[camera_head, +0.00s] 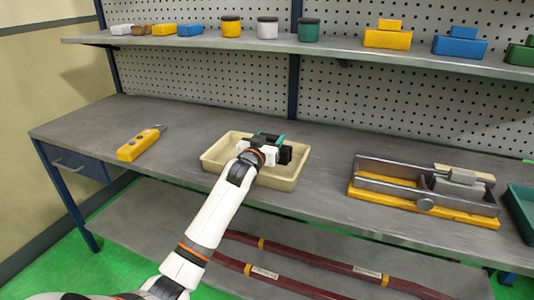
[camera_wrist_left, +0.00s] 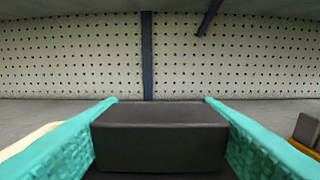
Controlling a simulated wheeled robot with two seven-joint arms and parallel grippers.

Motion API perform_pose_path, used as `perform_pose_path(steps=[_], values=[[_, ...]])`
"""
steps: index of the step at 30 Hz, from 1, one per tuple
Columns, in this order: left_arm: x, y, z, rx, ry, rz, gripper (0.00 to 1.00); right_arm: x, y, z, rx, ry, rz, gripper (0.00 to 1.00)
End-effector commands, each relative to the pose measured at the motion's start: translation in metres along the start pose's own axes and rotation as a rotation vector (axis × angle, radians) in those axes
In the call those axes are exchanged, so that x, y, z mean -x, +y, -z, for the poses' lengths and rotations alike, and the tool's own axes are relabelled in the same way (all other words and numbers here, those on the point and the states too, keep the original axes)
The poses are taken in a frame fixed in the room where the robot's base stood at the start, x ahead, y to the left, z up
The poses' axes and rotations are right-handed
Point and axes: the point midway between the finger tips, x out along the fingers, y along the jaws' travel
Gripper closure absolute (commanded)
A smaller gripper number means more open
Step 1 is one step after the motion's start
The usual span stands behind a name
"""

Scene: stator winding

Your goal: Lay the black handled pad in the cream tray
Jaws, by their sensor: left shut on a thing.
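The cream tray (camera_head: 212,164) sits on the grey workbench in the head view, left of the bench's middle. My left gripper (camera_head: 270,141) is over the tray, its arm reaching in from the lower left. In the left wrist view the black handled pad (camera_wrist_left: 160,138) shows as a dark block between my two teal fingers, which are shut on it. Its handle cannot be made out. In the head view the gripper largely hides the pad, and whether it touches the tray floor cannot be told. My right gripper is not in view.
A yellow tool (camera_head: 140,144) lies left of the tray. A metal fixture on a yellow base (camera_head: 424,190) stands to the right, with a green bin (camera_head: 521,210) at the edge. A shelf (camera_head: 340,48) with jars and blocks hangs behind. Bench between tray and fixture is clear.

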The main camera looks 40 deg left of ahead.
Motion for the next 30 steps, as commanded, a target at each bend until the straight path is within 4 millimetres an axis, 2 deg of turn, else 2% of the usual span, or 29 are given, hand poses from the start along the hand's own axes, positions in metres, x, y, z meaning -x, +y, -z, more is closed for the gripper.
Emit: perform_pose_path(steps=[4,8,21,22,25,30], values=[[0.000,0.000,0.025,0.002,0.002,0.000,0.78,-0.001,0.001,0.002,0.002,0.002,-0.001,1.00],[0.000,0.000,0.041,0.001,-0.001,0.000,0.78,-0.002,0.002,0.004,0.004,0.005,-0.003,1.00],[0.000,0.000,0.048,0.000,-0.003,0.001,0.78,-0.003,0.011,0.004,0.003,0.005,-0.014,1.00],[0.000,0.000,0.050,0.000,0.001,0.000,0.39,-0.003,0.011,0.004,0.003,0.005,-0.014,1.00],[0.000,0.000,0.049,0.000,0.001,0.000,0.22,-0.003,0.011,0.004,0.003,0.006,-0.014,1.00],[0.000,0.000,0.049,0.000,0.001,0.000,0.20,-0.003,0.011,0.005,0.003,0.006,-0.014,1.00]])
